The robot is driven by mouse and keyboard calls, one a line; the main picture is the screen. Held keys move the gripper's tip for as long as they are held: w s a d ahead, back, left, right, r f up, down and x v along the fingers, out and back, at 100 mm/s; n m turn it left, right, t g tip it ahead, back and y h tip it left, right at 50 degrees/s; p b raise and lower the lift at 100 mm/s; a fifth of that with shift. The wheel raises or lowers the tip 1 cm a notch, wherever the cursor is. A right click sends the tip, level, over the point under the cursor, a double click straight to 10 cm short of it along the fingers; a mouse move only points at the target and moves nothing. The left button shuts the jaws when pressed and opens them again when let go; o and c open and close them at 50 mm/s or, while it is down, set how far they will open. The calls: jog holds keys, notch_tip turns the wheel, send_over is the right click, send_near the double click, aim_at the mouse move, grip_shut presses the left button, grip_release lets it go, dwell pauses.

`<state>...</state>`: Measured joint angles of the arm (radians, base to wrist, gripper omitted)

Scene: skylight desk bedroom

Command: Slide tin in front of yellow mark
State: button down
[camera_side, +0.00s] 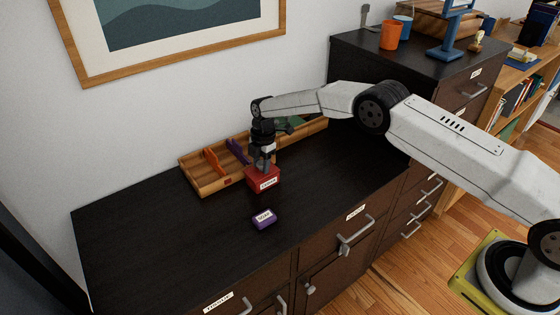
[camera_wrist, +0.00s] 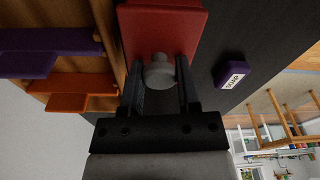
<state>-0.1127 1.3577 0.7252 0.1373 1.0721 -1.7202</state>
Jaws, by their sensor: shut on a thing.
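The tin is a red box with a white label (camera_side: 264,181), standing upright in front of the wooden tray on the dark cabinet top. In the wrist view the red tin (camera_wrist: 192,22) has a pale round knob on its top. My gripper (camera_side: 264,165) is above the tin, with its two fingers closed on the knob; they also show in the wrist view (camera_wrist: 161,82). I cannot tell whether the tin's base touches the cabinet top.
The long wooden tray (camera_side: 204,190) lies along the wall, with orange (camera_side: 214,161), purple (camera_side: 237,150) and green (camera_side: 290,124) pieces in it. A purple soap box (camera_side: 264,218) lies in front of the tin. The cabinet top (camera_side: 140,236) is clear at left.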

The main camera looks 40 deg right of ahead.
jog(key=shift+w+a, duration=0.25)
jog(key=shift+w, duration=0.25)
dwell(0.4)
jog(key=shift+c, duration=1.2)
grip_release()
jog(key=shift+r, duration=0.1)
jog(key=shift+w+d+r, duration=0.1)
jog(key=shift+d+r, duration=0.05)
jog(key=shift+r, duration=1.1)
jog(key=shift+s+d+r, duration=0.1)
jog(key=shift+d+r, duration=0.1)
jog(key=shift+r, duration=1.05)
jog(key=shift+w+d+r, duration=0.1)
jog(key=shift+d+r, duration=0.05)
jog(key=shift+r, duration=1.1)
jog(key=shift+r, duration=0.1)
